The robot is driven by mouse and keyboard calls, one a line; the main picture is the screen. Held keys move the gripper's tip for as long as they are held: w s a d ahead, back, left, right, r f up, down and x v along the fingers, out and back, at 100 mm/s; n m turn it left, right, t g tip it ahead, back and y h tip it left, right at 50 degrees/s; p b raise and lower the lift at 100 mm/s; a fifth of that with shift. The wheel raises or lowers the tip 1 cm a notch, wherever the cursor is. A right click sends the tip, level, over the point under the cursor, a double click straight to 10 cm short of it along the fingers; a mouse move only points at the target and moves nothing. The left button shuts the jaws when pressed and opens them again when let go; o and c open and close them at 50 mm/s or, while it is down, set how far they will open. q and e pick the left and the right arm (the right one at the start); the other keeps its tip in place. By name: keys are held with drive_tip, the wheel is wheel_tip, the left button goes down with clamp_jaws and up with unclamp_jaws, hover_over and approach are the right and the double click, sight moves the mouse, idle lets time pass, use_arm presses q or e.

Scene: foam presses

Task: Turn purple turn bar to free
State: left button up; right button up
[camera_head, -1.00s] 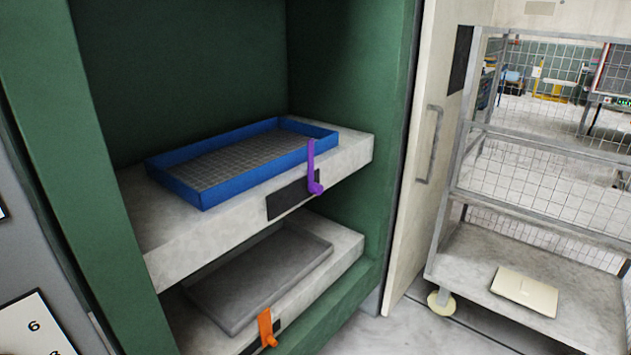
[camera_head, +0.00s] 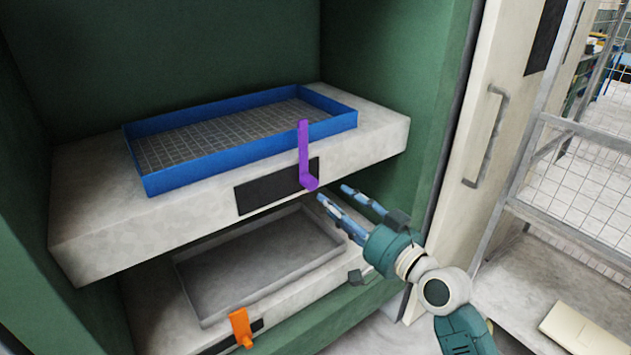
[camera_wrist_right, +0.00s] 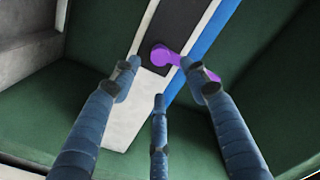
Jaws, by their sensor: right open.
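The purple turn bar (camera_head: 304,150) is on the front of the upper press shelf, at the right end of a black plate (camera_head: 262,190). Its bar stands upright from a round pivot at its lower end and reaches up in front of the blue tray's wall. My right gripper (camera_head: 343,195) is open and empty, just right of and below the bar's pivot, apart from it. In the right wrist view the purple bar (camera_wrist_right: 178,57) lies ahead of the spread fingers (camera_wrist_right: 160,85), its end partly hidden behind the right finger. My left gripper is not in view.
A blue mesh-floored tray (camera_head: 240,132) rests on the upper shelf (camera_head: 120,225). Below are a grey tray (camera_head: 265,265) and an orange turn bar (camera_head: 241,325). The green cabinet wall (camera_head: 440,110), an open door with a handle (camera_head: 487,135) and a mesh cart (camera_head: 575,190) stand at the right.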

sight(313, 186)
drive_tip(key=p+x, duration=0.1)
drive_tip(key=x, duration=0.8)
drive_tip(key=shift+w+a, duration=0.25)
drive_tip(key=shift+a, duration=0.05)
clamp_jaws()
